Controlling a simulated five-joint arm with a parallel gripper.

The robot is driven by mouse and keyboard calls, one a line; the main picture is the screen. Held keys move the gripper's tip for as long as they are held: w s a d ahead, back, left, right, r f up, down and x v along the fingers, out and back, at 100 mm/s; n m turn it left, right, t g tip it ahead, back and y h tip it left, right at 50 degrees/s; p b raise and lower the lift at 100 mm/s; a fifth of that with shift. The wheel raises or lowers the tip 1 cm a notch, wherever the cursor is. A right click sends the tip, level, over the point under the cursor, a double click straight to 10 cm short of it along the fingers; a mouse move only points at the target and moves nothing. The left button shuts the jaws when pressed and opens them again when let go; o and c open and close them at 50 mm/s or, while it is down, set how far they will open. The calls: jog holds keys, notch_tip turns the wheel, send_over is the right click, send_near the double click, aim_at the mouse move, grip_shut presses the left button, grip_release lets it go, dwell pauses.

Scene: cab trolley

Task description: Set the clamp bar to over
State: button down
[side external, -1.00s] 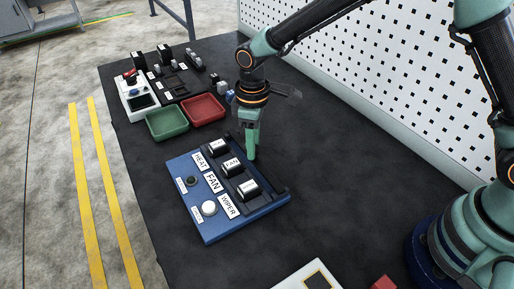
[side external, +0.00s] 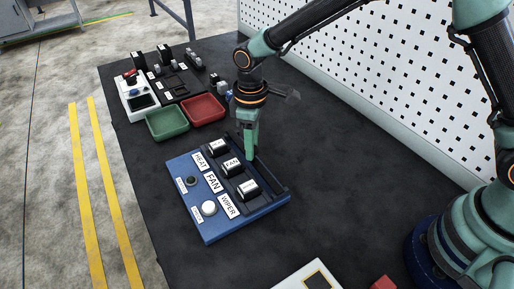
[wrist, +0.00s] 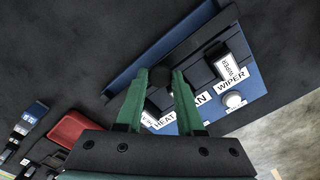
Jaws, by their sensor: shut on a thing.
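The blue panel (side external: 215,228) lies on the dark table and carries black-and-white switch blocks labelled HEAT, FAN and WIPER. The dark clamp bar (side external: 272,182) runs along the panel's far edge, behind the switch blocks; it also shows in the wrist view (wrist: 196,48). The fingers partly hide the HEAT and FAN blocks.
A green tray (side external: 167,137) and a red tray (side external: 224,117) stand behind the panel to the left. Beyond them is a group of dark and white devices (side external: 140,105). A perforated white wall (side external: 390,100) borders the table.

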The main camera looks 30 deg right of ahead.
jog(key=shift+a+r, duration=0.1)
jog(key=shift+a, duration=1.2)
jog(key=c, duration=0.5)
grip_release()
jog(key=shift+d, duration=0.1)
notch_tip(320, 180, up, 12)
jog(key=shift+r, duration=0.1)
